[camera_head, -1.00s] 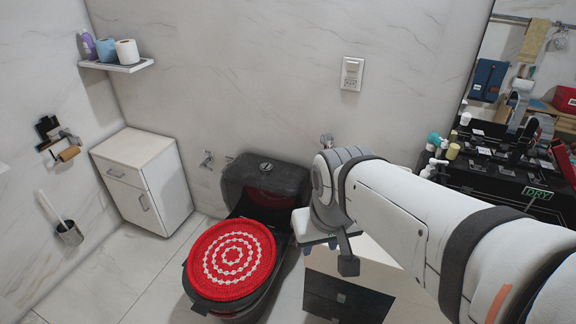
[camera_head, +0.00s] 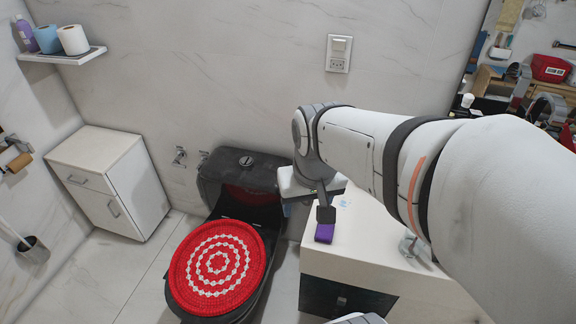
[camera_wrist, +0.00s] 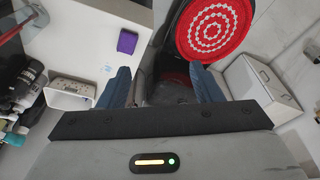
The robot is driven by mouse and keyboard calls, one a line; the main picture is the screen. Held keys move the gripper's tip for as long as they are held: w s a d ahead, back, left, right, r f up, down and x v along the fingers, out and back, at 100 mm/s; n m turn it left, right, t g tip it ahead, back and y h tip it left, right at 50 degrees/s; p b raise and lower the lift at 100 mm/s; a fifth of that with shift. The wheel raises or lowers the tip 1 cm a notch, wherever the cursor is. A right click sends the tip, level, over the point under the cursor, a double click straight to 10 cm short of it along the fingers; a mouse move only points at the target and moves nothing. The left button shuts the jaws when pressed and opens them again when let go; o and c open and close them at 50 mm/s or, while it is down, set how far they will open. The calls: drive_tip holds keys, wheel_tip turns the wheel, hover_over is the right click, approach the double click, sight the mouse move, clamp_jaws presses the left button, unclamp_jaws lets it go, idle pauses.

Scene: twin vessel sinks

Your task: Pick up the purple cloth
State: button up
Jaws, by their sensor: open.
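The purple cloth (camera_head: 324,232) is a small folded block lying on the left edge of the white cabinet top, just below my gripper in the head view. In the wrist view the purple cloth (camera_wrist: 127,41) lies on the white surface, up and left of the jaws. My gripper (camera_head: 325,212) hangs above the cabinet, near the cloth in the picture. In the wrist view my gripper (camera_wrist: 160,84) shows two blue-grey fingers spread apart with nothing between them. Whether any finger touches the cloth is not shown, but the wrist view has them apart.
A black toilet (camera_head: 245,185) with a red and white lid cover (camera_head: 217,262) stands left of the white-topped cabinet (camera_head: 350,262). A clear glass item (camera_head: 411,246) stands on that cabinet. A white cabinet (camera_head: 110,180) stands further left. A shelf (camera_head: 62,55) holds rolls.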

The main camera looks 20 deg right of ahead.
sight(325, 231)
drive_tip(key=shift+o, duration=1.3)
drive_tip(key=w+d+f+m+b, duration=0.1)
drive_tip(key=w+d+f+b, duration=0.2)
drive_tip(key=f, duration=0.3)
drive_tip(key=w+d+f+m+g+b, duration=0.1)
drive_tip(key=w+d+f+m+b, duration=0.1)
drive_tip(key=f, duration=0.4)
drive_tip(key=w+d+f+m+g+b, duration=0.1)
drive_tip(key=w+d+f+m+b, duration=0.1)
drive_tip(key=w+d+f+b, duration=0.1)
drive_tip(key=shift+w+d+f+b, duration=0.15)
drive_tip(key=shift+w+d+f, duration=0.4)
drive_tip(key=shift+f, duration=0.25)
drive_tip(key=shift+w+d+f+b, duration=0.15)
drive_tip(key=shift+w+d+f, duration=0.15)
drive_tip(key=shift+d+f, duration=0.45)
drive_tip(key=shift+f, duration=0.45)
wheel_tip(325, 231, down, 7)
drive_tip(key=shift+b, duration=0.5)
drive_tip(key=c, duration=1)
